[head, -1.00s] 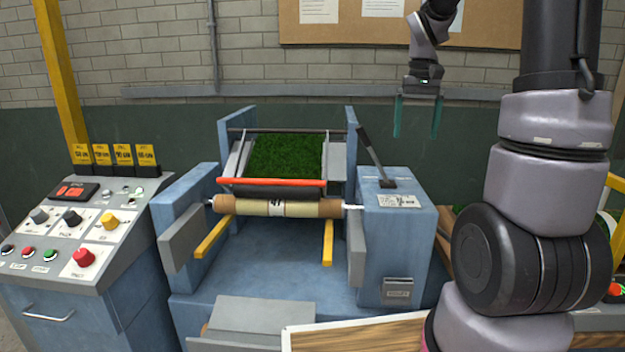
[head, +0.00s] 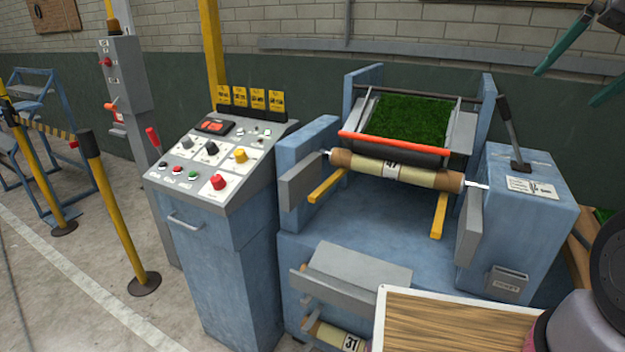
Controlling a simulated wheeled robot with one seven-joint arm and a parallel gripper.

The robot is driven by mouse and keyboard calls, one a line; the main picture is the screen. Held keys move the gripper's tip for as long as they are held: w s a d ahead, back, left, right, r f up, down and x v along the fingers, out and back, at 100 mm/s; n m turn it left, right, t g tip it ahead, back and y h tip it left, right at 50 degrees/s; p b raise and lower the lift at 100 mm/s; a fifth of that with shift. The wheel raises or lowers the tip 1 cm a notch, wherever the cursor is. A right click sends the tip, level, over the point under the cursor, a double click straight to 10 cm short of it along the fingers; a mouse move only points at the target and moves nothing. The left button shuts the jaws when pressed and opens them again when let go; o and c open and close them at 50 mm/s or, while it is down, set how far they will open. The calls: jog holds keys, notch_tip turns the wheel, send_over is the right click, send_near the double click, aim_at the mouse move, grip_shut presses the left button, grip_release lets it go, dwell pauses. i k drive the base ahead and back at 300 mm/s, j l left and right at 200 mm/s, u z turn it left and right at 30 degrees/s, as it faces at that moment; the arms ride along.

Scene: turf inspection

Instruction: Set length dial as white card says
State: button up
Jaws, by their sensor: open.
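The control console (head: 230,165) stands left of the machine, with a grey knob (head: 187,142), a black knob (head: 211,148), a yellow knob (head: 240,155) and a larger red knob (head: 218,181) on white plates. Their lettering is too small to read, so I cannot tell which is the length dial. A white card (head: 531,187) lies on the blue block at the right; its print is unreadable here. My gripper (head: 565,88) is at the upper right edge, its two teal fingers apart and empty, far from the console.
Several yellow cards (head: 257,98) stand along the console's back. A lever (head: 510,130) rises from the right block. A roll (head: 393,167) lies across the machine below green turf (head: 408,117). Yellow posts (head: 113,210) stand left on open floor. A wooden-topped board (head: 455,325) is at front.

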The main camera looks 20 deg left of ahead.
aim_at(186, 143)
jog(key=u, duration=1.4)
jog(key=k+j, duration=0.1)
jog(key=j, duration=0.6)
jog(key=i+j, duration=0.15)
jog(key=j, duration=0.15)
jog(key=i+j+z, duration=0.15)
jog(key=j, duration=0.15)
jog(key=i+j, duration=0.15)
jog(key=j, duration=0.2)
jog(key=i+z, duration=0.2)
jog(key=i, duration=0.8)
